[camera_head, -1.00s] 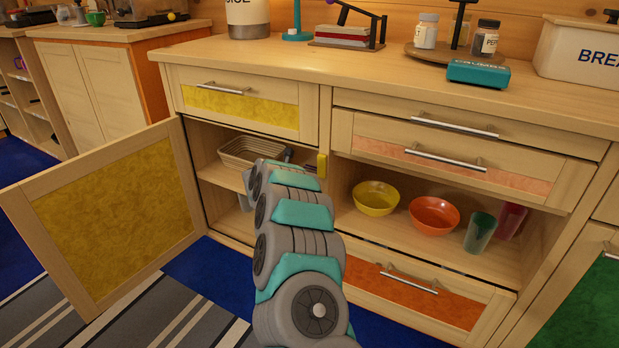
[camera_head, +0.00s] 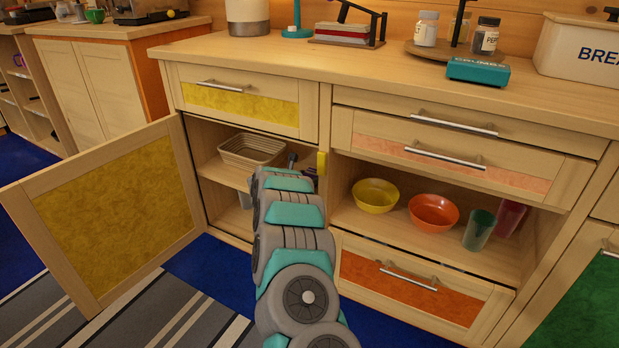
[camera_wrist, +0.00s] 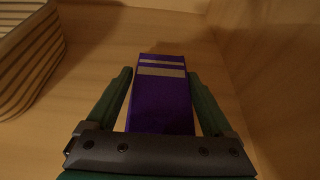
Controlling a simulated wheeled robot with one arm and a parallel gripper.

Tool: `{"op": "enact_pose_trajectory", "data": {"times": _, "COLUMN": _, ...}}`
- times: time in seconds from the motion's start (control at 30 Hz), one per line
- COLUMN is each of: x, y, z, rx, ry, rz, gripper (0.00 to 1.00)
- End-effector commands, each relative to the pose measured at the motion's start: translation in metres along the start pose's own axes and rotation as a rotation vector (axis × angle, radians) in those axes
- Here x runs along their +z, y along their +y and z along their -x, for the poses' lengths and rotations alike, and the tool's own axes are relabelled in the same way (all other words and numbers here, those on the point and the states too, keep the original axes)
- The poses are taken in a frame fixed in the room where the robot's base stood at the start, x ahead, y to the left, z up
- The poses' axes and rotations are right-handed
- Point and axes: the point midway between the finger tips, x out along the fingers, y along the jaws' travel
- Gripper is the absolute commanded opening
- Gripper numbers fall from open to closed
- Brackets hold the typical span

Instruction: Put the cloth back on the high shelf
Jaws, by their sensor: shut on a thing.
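In the wrist view my gripper (camera_wrist: 159,82) is shut on a folded purple cloth (camera_wrist: 162,98) with pale stripes at its far end. The cloth lies between the two green fingers, just over or on a wooden surface; I cannot tell if it touches. In the head view my arm reaches into the open cupboard at the height of its upper shelf (camera_head: 212,170). My gripper (camera_head: 293,160) is mostly hidden there behind my arm, and a small bit of purple shows beside it.
A striped basket (camera_head: 252,150) stands on that shelf to the left of my gripper; it also shows in the wrist view (camera_wrist: 30,60). The yellow door (camera_head: 112,215) hangs open at left. Bowls (camera_head: 375,196) and cups stand in the compartment at right.

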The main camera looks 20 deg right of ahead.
Motion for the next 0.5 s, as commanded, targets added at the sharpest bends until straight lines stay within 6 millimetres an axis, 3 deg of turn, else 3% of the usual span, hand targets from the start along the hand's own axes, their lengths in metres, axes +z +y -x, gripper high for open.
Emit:
{"op": "enact_pose_trajectory", "data": {"times": 0.03, "x": -0.0023, "y": 0.0003, "z": -0.0008, "rx": 0.0, "ry": 0.0, "rz": 0.0, "gripper": 0.35}}
{"op": "enact_pose_trajectory", "data": {"times": 0.07, "x": -0.001, "y": 0.0002, "z": -0.0003, "rx": 0.0, "ry": 0.0, "rz": 0.0, "gripper": 0.9}}
{"op": "enact_pose_trajectory", "data": {"times": 0.1, "x": -0.0007, "y": 0.0002, "z": -0.0002, "rx": 0.0, "ry": 0.0, "rz": 0.0, "gripper": 0.94}}
{"op": "enact_pose_trajectory", "data": {"times": 0.17, "x": -0.0006, "y": 0.0002, "z": -0.0002, "rx": 0.0, "ry": 0.0, "rz": 0.0, "gripper": 1.0}}
{"op": "enact_pose_trajectory", "data": {"times": 0.5, "x": 0.0034, "y": -0.0002, "z": 0.0014, "rx": 0.0, "ry": 0.0, "rz": 0.001, "gripper": 1.0}}
